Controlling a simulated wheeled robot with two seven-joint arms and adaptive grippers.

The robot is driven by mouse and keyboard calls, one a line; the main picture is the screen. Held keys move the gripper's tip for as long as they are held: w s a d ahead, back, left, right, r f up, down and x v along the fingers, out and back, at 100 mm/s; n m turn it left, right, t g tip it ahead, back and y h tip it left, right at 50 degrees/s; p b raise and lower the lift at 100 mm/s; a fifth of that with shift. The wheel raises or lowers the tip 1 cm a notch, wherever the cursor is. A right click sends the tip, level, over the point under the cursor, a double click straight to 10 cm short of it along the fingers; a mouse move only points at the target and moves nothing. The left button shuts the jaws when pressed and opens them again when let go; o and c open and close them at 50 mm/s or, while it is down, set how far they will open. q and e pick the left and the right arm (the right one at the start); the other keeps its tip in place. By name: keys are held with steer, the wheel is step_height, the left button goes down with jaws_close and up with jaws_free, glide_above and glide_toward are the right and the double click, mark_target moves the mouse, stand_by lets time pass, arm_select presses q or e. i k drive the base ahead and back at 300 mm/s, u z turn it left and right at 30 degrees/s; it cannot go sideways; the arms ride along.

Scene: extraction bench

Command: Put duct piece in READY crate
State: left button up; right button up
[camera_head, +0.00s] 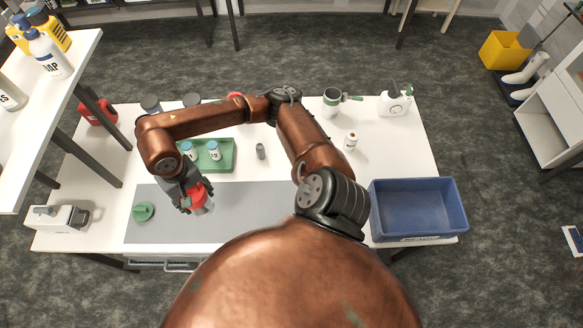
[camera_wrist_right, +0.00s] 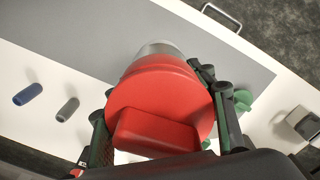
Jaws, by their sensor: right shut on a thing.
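My right gripper (camera_head: 193,199) is shut on a red piece (camera_head: 200,196) above the grey mat. In the right wrist view the red piece (camera_wrist_right: 160,105) has a round red face with a raised block and a pale grey cylindrical end; I cannot tell for certain that it is the duct piece. The gripper's fingers (camera_wrist_right: 160,112) stand on both sides of it. A blue crate (camera_head: 415,207), empty, sits at the bench's right end; its front label is not readable. My left gripper is not in view.
A green round part (camera_head: 143,211) lies on the grey mat (camera_head: 250,200). A green tray (camera_head: 222,165) with bottles, a small grey cylinder (camera_head: 260,151), a white bottle (camera_head: 350,141) and a green-handled cup-like item (camera_head: 333,98) stand behind. A white device (camera_head: 58,218) is at left.

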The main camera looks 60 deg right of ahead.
mark_target(414, 210)
steer(key=z, duration=0.2)
steer(key=k, duration=0.55)
steer(key=z, duration=0.6)
steer(key=k, duration=0.75)
steer(key=z, duration=0.3)
steer(key=i, duration=0.55)
steer(key=z, duration=0.65)
steer(key=i, duration=0.45)
steer(key=z, duration=0.5)
